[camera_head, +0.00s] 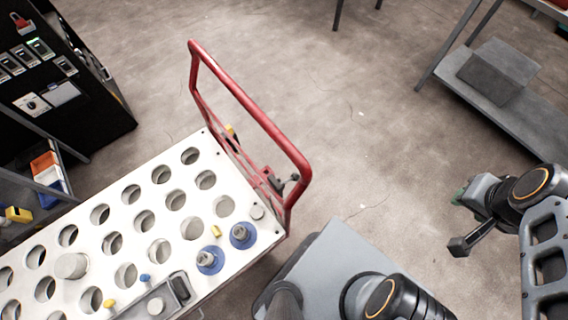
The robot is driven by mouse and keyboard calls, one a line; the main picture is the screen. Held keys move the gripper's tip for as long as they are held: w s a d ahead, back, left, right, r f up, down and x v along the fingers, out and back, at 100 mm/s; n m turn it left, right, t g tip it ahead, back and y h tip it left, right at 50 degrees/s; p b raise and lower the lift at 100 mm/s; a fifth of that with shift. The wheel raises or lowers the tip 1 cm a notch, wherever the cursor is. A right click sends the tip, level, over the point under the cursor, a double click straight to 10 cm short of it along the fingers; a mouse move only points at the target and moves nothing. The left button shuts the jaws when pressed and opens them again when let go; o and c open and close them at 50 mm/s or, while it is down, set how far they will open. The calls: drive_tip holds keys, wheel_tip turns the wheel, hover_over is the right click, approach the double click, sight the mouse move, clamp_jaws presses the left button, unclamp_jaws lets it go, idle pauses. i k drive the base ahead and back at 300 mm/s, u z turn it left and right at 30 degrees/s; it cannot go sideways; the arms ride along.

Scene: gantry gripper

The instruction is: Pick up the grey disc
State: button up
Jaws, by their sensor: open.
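A wider, thicker grey round piece (72,266) sits at the left among the holes. My gripper (461,221) is open and empty at the right, over the floor, well apart from the cart.
The red handle (250,108) rises at the cart's far end. A grey shelf (520,115) stands upper right. The floor between is clear.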

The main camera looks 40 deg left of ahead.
sight(257, 212)
drive_tip(key=i, duration=1.85)
drive_tip(key=z, duration=3)
drive_tip(key=k, duration=0.65)
drive_tip(key=z, duration=2.15)
